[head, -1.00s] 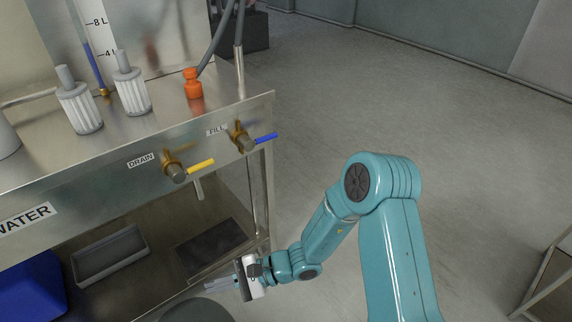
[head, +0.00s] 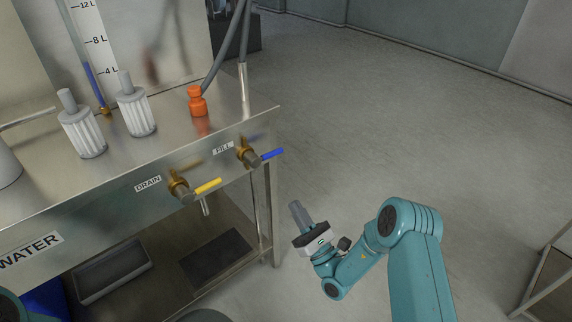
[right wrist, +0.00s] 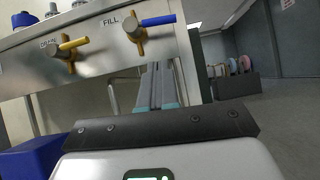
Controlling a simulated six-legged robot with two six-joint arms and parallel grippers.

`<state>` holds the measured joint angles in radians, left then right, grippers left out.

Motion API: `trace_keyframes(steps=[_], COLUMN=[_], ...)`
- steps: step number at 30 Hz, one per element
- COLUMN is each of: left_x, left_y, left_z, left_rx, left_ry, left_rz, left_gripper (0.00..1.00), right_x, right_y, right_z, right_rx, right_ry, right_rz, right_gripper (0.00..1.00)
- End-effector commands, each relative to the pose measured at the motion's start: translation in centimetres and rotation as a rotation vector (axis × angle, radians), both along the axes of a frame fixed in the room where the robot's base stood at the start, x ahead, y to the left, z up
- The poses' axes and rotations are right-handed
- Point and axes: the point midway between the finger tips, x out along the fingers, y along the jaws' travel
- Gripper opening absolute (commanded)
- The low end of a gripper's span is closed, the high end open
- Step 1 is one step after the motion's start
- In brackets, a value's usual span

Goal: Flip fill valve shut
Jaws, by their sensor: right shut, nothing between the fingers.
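The fill valve is a brass valve with a blue lever (head: 271,154) on the front panel of the metal bench, beside the FILL label (head: 223,148). Its blue lever points out to the right. In the right wrist view the fill valve (right wrist: 158,21) is ahead, near the top centre. My right gripper (head: 296,207) is shut and empty, below and to the right of the fill valve, apart from it. In the right wrist view its fingers (right wrist: 158,72) point up toward the valve. My left gripper is not in view.
The drain valve with a yellow lever (head: 207,186) is left of the fill valve. On the bench stand two ribbed grey cylinders (head: 138,115) and an orange bottle (head: 197,102). A bench leg (head: 272,215) stands beneath.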

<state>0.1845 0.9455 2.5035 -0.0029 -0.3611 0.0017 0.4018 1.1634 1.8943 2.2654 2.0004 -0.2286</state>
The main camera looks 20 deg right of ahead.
Motion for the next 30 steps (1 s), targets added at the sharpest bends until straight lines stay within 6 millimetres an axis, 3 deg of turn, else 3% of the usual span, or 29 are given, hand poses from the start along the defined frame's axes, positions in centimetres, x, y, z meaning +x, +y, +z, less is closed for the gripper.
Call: trace_keyframes(steps=[3,8,21,30], left_x=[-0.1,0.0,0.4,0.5], left_y=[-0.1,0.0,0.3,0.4], left_z=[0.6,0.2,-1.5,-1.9], left_rx=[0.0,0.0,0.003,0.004], left_ry=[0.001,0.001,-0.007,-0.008], left_rz=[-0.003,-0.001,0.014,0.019], left_gripper=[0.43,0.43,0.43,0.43], right_x=[-0.3,0.8,8.0,8.6], right_y=[0.2,0.6,2.8,2.6], right_z=[-1.3,-0.7,4.6,7.8], right_rx=[0.014,0.011,0.014,0.014], right_ry=[0.038,0.039,0.036,0.041], right_rz=[0.003,0.005,0.003,0.001], right_gripper=[0.0,0.0,0.0,0.0])
